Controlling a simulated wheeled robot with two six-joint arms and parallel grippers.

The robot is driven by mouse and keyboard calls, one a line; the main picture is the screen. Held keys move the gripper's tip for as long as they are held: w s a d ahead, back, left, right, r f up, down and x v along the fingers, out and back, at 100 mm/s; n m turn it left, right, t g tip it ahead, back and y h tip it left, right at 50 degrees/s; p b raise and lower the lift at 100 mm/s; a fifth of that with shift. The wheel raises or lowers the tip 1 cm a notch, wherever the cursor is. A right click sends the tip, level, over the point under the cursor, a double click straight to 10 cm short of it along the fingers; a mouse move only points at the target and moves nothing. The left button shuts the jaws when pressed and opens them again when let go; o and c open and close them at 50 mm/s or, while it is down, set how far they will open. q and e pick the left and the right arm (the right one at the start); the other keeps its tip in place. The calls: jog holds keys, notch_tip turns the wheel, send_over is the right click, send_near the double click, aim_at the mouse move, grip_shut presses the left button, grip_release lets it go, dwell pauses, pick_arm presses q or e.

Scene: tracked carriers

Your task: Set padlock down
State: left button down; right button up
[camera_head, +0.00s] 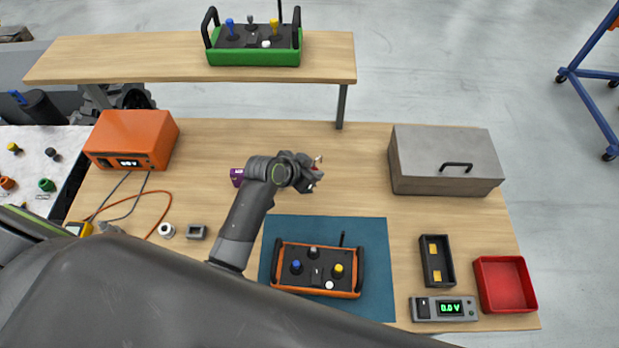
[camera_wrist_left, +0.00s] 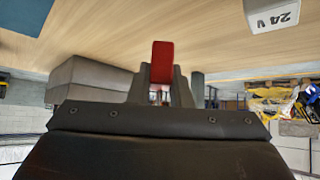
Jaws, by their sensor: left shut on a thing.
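The red padlock (camera_wrist_left: 162,62) is gripped between the two fingers of my left gripper (camera_wrist_left: 161,88) in the left wrist view. In the head view my left gripper (camera_head: 314,175) is over the middle of the wooden workbench (camera_head: 360,150), and only a small part of the padlock (camera_head: 318,168) shows at its tip. The padlock appears held above the bench top; the exact gap cannot be told. My right gripper is not in view.
A blue mat (camera_head: 375,255) bears an orange controller (camera_head: 316,270). A grey metal box (camera_head: 440,145) stands right of the gripper, a purple item (camera_head: 237,177) left. A black tray (camera_head: 437,280) and red bin (camera_head: 504,307) lie front right. Bare wood surrounds the gripper.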

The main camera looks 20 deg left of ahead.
pick_arm(q)
jog(key=shift+f, duration=2)
jog(key=c, duration=1.3)
grip_release()
jog(key=shift+f, duration=0.15)
jog(key=shift+c, duration=0.2)
jog(key=shift+r, duration=0.25)
jog(key=v, duration=1.2)
jog(key=shift+f, duration=0.15)
